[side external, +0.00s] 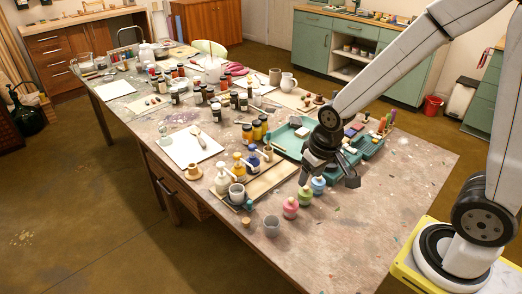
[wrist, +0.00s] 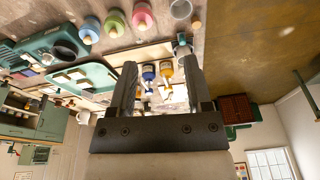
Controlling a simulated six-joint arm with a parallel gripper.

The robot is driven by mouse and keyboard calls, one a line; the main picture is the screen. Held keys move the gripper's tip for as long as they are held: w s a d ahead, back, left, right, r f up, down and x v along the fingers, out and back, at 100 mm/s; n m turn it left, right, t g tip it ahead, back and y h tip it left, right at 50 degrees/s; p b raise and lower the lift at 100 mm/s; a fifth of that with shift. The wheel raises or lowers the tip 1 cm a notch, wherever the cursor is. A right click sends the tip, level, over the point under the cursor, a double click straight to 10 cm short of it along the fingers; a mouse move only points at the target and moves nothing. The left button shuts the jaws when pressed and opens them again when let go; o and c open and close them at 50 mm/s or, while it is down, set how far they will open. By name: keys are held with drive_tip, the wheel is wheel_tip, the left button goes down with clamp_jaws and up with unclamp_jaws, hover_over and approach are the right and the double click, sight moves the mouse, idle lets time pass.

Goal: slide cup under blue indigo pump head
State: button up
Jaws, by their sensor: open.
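Three pump bottles stand in a row at the wooden board (side external: 272,182): a blue indigo one (side external: 253,158), a yellow one (side external: 239,166) and a white one (side external: 222,182). A grey cup (side external: 237,193) stands upright by the white bottle, at the board's near left end, apart from the blue pump. My gripper (side external: 308,178) is above the right side of the board, clear of the cup. In the wrist view my gripper (wrist: 160,66) is open and empty. The blue bottle (wrist: 148,72) and yellow bottle (wrist: 166,69) show between its fingers.
Pink (side external: 290,208), green (side external: 305,196) and blue (side external: 318,185) round jars line the board's near side. A teal tray (side external: 288,144) lies behind my gripper. The table's near right is mostly clear.

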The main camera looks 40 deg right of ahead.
drive_tip(key=w+a+f+m+g, duration=0.1)
drive_tip(key=w+f+m, duration=0.35)
drive_tip(key=w, duration=0.65)
drive_tip(key=m+g, duration=0.1)
drive_tip(key=m, duration=0.2)
hover_over(250, 201)
drive_tip(key=shift+a+f, duration=0.1)
drive_tip(key=shift+f, duration=4.05)
drive_tip(key=shift+f, duration=0.15)
drive_tip(key=shift+f, duration=3.75)
clamp_jaws()
